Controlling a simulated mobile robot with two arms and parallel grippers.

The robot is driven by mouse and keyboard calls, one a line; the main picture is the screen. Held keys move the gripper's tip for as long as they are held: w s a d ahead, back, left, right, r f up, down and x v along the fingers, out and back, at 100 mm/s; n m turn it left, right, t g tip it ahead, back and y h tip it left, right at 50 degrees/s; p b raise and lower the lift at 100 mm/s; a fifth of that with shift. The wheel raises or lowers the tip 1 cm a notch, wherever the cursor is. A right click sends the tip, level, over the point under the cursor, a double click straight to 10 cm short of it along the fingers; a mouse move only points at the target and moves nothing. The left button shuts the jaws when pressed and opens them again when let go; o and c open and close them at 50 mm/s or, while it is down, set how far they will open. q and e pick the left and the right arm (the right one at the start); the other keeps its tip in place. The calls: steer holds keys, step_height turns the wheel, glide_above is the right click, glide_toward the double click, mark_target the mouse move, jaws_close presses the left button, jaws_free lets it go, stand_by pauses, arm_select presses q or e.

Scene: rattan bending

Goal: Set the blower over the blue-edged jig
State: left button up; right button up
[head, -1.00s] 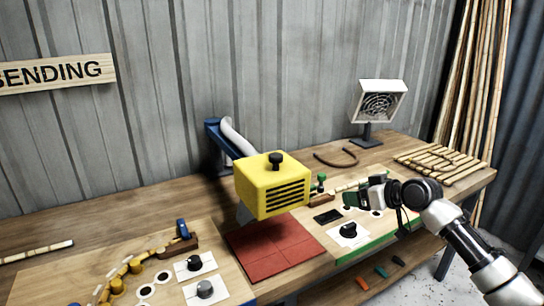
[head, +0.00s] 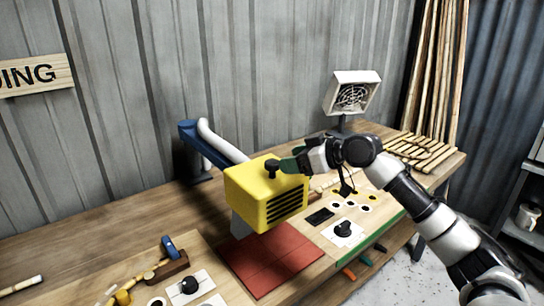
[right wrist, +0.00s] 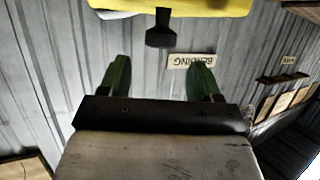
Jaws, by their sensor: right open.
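The blower (head: 262,205) is a yellow box with black slots and a black knob (head: 271,168) on top. It hangs from a blue swing arm (head: 212,150) over a red pad, between two jig boards. The left jig board (head: 95,265), with a blue clamp, is cut off by the lower left edge; its blue edge is not clearly seen. My right gripper (head: 290,164) is open and empty, just right of the knob. In the right wrist view the knob (right wrist: 160,32) stands ahead, between the green fingers (right wrist: 158,72). My left gripper is out of view.
The red pad (head: 270,258) lies under the blower. The green-edged jig board (head: 372,232) is to the right, under my right arm. A white hose (head: 222,143) runs along the swing arm. A white fan (head: 352,92) and bamboo strips (head: 425,152) are at the back right.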

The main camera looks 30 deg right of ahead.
mark_target(273, 162)
steer(key=p+x, duration=0.1)
steer(key=x, duration=0.5)
steer(key=shift+r+p, duration=0.1)
steer(key=shift+p, duration=0.2)
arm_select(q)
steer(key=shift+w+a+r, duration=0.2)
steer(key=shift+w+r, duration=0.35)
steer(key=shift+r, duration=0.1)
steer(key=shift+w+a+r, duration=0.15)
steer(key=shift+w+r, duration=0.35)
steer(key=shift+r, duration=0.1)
arm_select(e)
steer(key=shift+w+a+f, duration=0.2)
steer(key=shift+w+f, duration=0.05)
steer(key=shift+w, duration=0.05)
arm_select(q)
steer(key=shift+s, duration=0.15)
arm_select(e)
steer(key=shift+c, duration=0.3)
steer(key=c, duration=0.5)
jaws_close()
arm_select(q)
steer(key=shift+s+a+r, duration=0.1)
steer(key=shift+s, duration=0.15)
